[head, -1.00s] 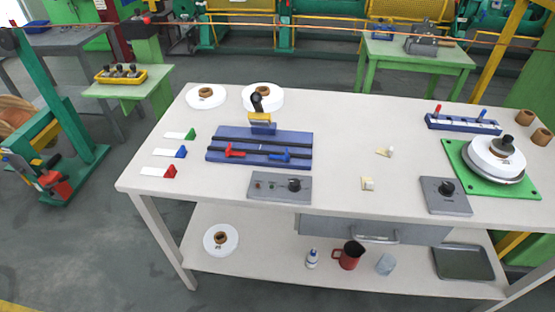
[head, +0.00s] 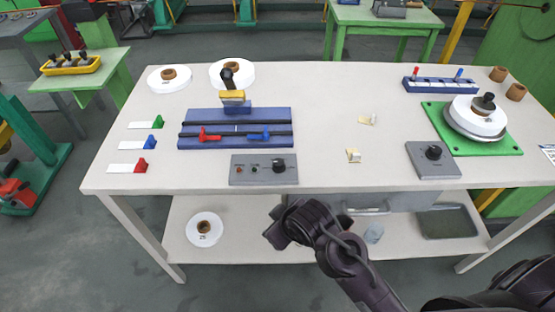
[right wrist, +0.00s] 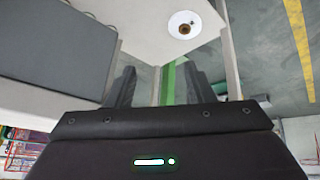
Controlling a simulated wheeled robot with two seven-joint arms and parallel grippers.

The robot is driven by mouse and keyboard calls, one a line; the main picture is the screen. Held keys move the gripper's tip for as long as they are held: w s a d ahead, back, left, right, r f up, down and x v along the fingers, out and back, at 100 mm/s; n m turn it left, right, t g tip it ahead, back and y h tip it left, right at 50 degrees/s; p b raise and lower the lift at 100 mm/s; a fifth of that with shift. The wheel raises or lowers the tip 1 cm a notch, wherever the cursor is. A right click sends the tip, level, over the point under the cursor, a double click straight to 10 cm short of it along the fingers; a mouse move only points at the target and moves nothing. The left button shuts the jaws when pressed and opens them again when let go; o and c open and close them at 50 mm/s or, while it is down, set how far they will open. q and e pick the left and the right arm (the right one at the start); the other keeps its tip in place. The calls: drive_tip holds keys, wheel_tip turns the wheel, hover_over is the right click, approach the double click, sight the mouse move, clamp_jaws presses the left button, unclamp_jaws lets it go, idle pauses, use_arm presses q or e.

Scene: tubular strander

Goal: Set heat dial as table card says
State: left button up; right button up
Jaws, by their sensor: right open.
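A grey control box (head: 264,170) with a black dial (head: 278,166) and small indicators sits at the table's front edge. A second grey box (head: 432,160) with a black dial (head: 434,152) sits to the right. I cannot tell which is the heat dial. Two small cream pieces, one nearer (head: 353,156) and one farther (head: 367,119), lie between the boxes; any writing is unreadable. My right gripper (head: 283,222) is in front of the table, below the left box, touching neither box. In the right wrist view its fingers (right wrist: 160,88) are apart and empty. My left gripper is not in view.
The white table (head: 330,90) has a blue slotted fixture (head: 236,140), colored tags, white spools and a green plate (head: 510,140) with a round weight. A drawer (head: 400,200) hangs under the front edge. The lower shelf holds a white spool (head: 205,240); it also shows in the right wrist view (right wrist: 184,25).

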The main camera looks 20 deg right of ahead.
drive_tip(key=w+a+r+n+t+y, duration=0.2)
drive_tip(key=a+r+n+y, duration=0.1)
drive_tip(key=a+r+n, duration=0.45)
drive_tip(key=w+a+r+n+t+y, duration=0.25)
drive_tip(key=a+r+n, duration=0.25)
drive_tip(key=a+r, duration=0.5)
drive_tip(key=s+a+r+n+g+y, duration=0.2)
drive_tip(key=s+a+n+g+y, duration=0.1)
drive_tip(key=a+n, duration=0.5)
drive_tip(key=n+g+h, duration=0.7)
drive_tip(key=n+h, duration=0.4)
drive_tip(key=n, duration=0.6)
hover_over(278, 162)
drive_tip(key=shift+s+a+f, duration=0.1)
drive_tip(key=shift+f, duration=0.8)
wheel_tip(278, 162, down, 8)
drive_tip(key=shift+r+b, duration=0.2)
drive_tip(key=shift+b, duration=0.4)
drive_tip(key=c, duration=1)
